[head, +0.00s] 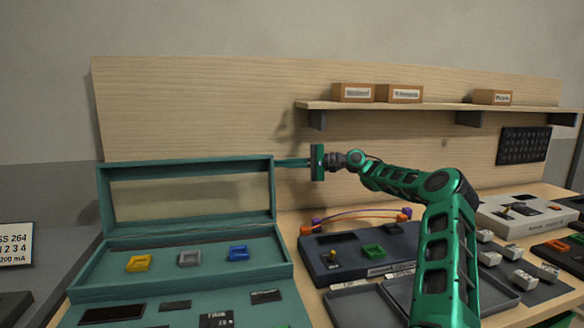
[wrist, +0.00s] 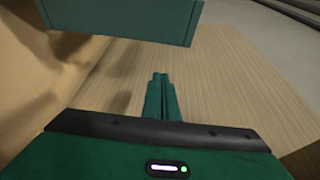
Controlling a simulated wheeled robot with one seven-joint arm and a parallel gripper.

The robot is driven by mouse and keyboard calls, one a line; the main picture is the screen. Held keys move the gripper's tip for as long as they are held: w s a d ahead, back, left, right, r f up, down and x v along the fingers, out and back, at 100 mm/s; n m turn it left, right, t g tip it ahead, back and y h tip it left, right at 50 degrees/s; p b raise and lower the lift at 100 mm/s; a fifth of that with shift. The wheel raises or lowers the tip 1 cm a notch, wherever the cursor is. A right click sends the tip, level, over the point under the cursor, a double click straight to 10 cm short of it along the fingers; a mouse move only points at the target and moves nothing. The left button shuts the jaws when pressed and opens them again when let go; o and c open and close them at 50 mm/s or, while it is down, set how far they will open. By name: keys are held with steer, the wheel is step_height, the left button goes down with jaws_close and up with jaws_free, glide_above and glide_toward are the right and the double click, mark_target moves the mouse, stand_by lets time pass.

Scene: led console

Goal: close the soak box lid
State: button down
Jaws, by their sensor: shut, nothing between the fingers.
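The soak box (head: 190,262) is a teal case at the left of the head view. Its lid (head: 184,163), a teal frame with a see-through pane, stands raised at the box's rear edge. My gripper (head: 277,163) is shut and empty, its fingers pointing left at the lid's top right corner. In the wrist view the shut fingers (wrist: 160,77) are in the middle, and a teal piece, apparently the lid's frame (wrist: 125,22), crosses the upper left. A gap shows between them there. In the head view I cannot tell whether the fingertips touch the lid.
Yellow (head: 138,263), grey (head: 189,258) and blue (head: 238,253) sockets sit inside the box. A dark console (head: 345,262) with wires stands to its right, beside grey trays (head: 362,304). A shelf (head: 430,107) with small cartons is on the wooden back panel (head: 200,100).

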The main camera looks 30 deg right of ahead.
steer(key=shift+s+a+r, duration=0.1)
steer(key=shift+s+a, duration=0.45)
steer(key=shift+a, duration=0.35)
steer(key=shift+s+a+r, duration=0.1)
steer(key=shift+s+a, duration=0.4)
steer(key=shift+a, duration=0.35)
steer(key=shift+a, duration=0.1)
